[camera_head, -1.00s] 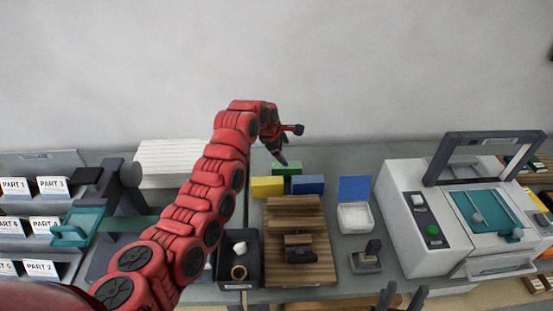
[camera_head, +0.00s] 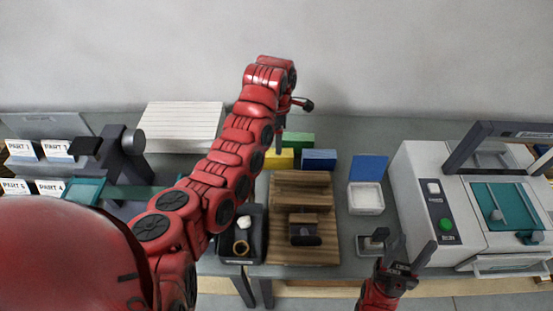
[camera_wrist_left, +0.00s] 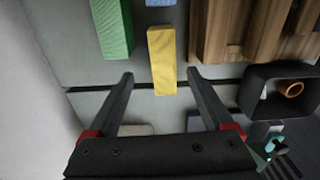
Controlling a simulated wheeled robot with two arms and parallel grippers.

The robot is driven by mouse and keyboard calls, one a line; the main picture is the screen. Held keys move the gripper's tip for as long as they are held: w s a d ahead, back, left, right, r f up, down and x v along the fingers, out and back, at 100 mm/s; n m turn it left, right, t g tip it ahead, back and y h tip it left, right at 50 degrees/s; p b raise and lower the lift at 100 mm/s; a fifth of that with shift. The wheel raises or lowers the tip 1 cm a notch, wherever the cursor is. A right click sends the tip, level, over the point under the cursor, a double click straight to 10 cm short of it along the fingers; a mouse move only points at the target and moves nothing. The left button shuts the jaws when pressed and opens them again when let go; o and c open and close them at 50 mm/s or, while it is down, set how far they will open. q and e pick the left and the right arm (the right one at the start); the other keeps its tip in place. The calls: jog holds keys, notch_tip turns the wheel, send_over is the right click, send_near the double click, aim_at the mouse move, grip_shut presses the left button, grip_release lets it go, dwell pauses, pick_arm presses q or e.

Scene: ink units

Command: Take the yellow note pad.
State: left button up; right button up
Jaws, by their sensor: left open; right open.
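The yellow note pad (camera_head: 280,160) stands at the back of the table, partly hidden by my left arm. In the left wrist view it is a yellow block (camera_wrist_left: 161,50) seen from above. My left gripper (camera_head: 292,122) is open and empty above the pad. In the left wrist view its two fingertips (camera_wrist_left: 160,75) lie on either side of the pad's near end, with gaps; how high they are above it I cannot tell. My right gripper (camera_head: 405,252) is open and empty at the table's front edge, lower right.
A green block (camera_head: 298,140) and a blue block (camera_head: 319,159) stand beside the pad. A grey machine (camera_head: 425,190) stands right.

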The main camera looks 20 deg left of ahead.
aim_at(276, 159)
pick_arm(q)
jog(key=shift+f+p, duration=0.3)
jog(key=shift+f, duration=0.7)
jog(key=f+p, duration=0.1)
jog(key=f, duration=0.1)
jog(key=s+f+p, duration=0.1)
jog(key=p, duration=0.1)
jog(key=shift+a+f, duration=0.2)
jog(key=shift+f, duration=0.8)
jog(key=shift+w+f, duration=0.15)
jog(key=shift+f, duration=0.15)
grip_shut()
